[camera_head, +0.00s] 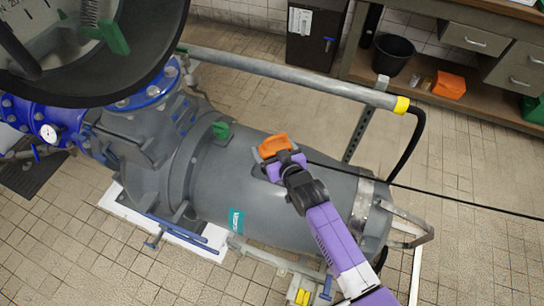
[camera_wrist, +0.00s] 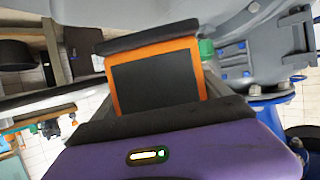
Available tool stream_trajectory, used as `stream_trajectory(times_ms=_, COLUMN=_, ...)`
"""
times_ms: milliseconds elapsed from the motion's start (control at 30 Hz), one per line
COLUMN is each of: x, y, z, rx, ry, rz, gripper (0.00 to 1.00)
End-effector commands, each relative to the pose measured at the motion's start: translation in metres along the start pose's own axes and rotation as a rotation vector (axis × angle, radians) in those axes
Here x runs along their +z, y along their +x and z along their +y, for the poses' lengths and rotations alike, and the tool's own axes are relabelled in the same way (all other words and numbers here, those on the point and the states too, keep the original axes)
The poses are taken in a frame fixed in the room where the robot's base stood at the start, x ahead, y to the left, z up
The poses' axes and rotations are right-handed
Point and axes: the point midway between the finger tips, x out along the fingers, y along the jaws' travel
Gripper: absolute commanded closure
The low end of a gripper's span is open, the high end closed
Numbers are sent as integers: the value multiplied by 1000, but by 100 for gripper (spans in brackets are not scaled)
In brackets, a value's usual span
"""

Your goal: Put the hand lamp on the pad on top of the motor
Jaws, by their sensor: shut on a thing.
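The hand lamp (camera_head: 274,145) is orange and sits at the tip of my gripper (camera_head: 281,158), above or on the upper side of the grey motor (camera_head: 320,190). I cannot tell whether it touches the motor. In the wrist view the lamp (camera_wrist: 202,75) shows an orange frame around a dark panel, between the dark fingers of my purple gripper (camera_wrist: 154,78). My gripper is shut on it. The pad is not clearly seen; a darker grey patch (camera_head: 260,171) shows beside the lamp, partly hidden by my gripper.
A green fitting (camera_head: 221,130) stands on the motor left of the lamp. A thin black cable (camera_head: 430,192) stretches right from near my gripper. A workbench (camera_head: 450,75) with a black bucket (camera_head: 394,54) stands at back right.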

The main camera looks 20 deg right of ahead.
Motion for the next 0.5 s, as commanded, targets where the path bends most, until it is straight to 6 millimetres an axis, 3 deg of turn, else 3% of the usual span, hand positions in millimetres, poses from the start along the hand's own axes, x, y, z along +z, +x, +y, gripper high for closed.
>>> stream_trajectory(times_ms=500, x=46, y=21, z=0, rx=0, ry=1, rz=4, gripper=77)
